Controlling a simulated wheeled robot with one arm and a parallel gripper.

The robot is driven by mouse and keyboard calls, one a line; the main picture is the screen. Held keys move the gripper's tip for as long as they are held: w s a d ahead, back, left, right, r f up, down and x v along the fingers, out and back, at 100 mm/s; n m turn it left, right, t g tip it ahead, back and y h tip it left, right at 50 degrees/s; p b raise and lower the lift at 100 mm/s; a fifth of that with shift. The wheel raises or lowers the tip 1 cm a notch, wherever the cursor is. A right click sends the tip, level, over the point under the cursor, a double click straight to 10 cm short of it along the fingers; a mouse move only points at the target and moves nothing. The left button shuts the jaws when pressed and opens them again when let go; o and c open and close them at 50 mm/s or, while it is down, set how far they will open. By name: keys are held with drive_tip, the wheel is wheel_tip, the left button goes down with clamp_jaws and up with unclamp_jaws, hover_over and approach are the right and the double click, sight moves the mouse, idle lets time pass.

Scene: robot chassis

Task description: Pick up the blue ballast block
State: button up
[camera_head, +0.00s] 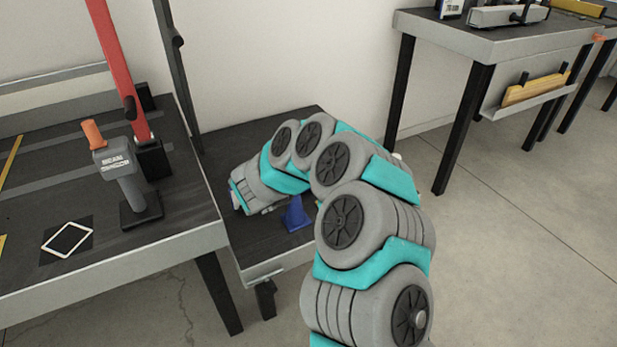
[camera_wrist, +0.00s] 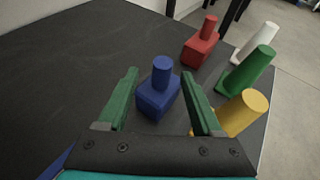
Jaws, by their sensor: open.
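The blue ballast block (camera_wrist: 157,98), a squared body with a round knob on top, stands upright on the dark surface in the wrist view. My gripper (camera_wrist: 160,76) is open, with one green finger on each side of the block. The fingers look apart from it, with a narrower gap on the right; their height relative to the block is hard to judge. In the head view my arm reaches over the low dark cart and hides the block and the fingers.
A red knobbed block (camera_wrist: 200,44) stands beyond. White (camera_wrist: 254,43), green (camera_wrist: 247,70) and yellow (camera_wrist: 243,113) tapered pieces line the right edge. A blue tapered piece (camera_head: 295,215) stands near my arm. The surface left of the block is clear. A workbench (camera_head: 110,258) adjoins the cart (camera_head: 262,270).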

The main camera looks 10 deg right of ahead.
drive_tip(key=shift+x, duration=1.7)
drive_tip(key=shift+s+d, duration=0.1)
drive_tip(key=shift+d, duration=0.05)
clamp_jaws()
drive_tip(key=shift+r, duration=0.1)
